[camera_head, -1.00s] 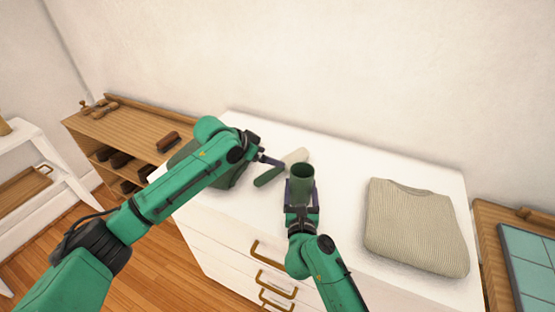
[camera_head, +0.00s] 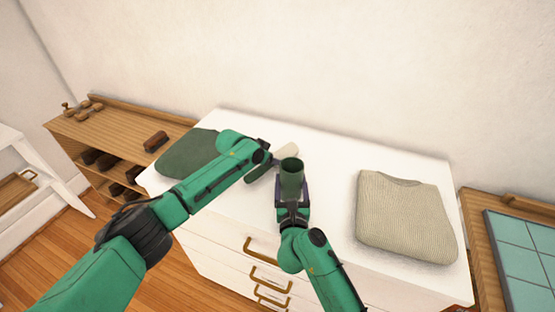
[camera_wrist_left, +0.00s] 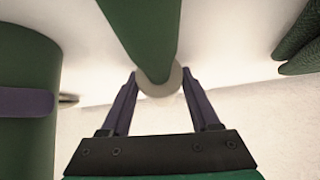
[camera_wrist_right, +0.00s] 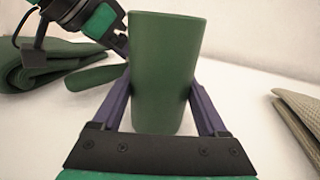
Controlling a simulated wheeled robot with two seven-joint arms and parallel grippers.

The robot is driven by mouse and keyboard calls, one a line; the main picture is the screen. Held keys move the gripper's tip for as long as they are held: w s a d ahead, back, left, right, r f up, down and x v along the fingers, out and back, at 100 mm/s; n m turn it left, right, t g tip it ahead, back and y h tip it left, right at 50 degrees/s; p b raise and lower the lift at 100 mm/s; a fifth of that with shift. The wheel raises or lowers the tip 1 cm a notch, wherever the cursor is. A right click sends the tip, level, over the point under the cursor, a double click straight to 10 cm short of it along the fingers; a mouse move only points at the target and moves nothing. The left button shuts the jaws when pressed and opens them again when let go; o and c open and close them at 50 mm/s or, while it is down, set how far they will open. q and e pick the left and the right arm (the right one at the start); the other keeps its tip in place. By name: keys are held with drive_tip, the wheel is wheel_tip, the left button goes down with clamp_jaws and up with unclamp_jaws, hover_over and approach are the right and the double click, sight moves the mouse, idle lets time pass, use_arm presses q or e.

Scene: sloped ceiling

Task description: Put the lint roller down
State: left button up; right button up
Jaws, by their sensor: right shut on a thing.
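The lint roller has a pale roll (camera_head: 285,151) and a green handle (camera_head: 259,172). It lies on the white dresser top, just left of the green cup. My left gripper (camera_head: 272,158) is above and beside it. In the left wrist view, the handle (camera_wrist_left: 148,35) runs down between the spread fingers, with the pale end (camera_wrist_left: 158,83) near the fingertips. The fingers look wide apart, and I see no clear grip. My right gripper (camera_head: 292,199) is shut on the upright green cup (camera_head: 291,181). In the right wrist view, the cup (camera_wrist_right: 163,75) hides the roll and my left fingertips.
A folded dark green garment (camera_head: 188,154) lies at the left of the white dresser (camera_head: 335,212). A folded beige sweater (camera_head: 405,218) lies at the right. Bare top shows between cup and sweater. A wooden shelf (camera_head: 118,130) stands left, and a wooden table (camera_head: 478,235) right.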

sight(276, 155)
use_arm(q)
drive_tip(key=c, duration=0.7)
wheel_tip(276, 155, up, 10)
drive_tip(key=shift+f, duration=0.2)
drive_tip(key=shift+d+r, duration=0.15)
drive_tip(key=shift+r, duration=0.1)
drive_tip(key=d+f, duration=0.1)
drive_tip(key=f, duration=0.5)
drive_tip(key=s+d+f, duration=0.1)
drive_tip(key=f, duration=0.3)
drive_tip(key=shift+d, duration=0.3)
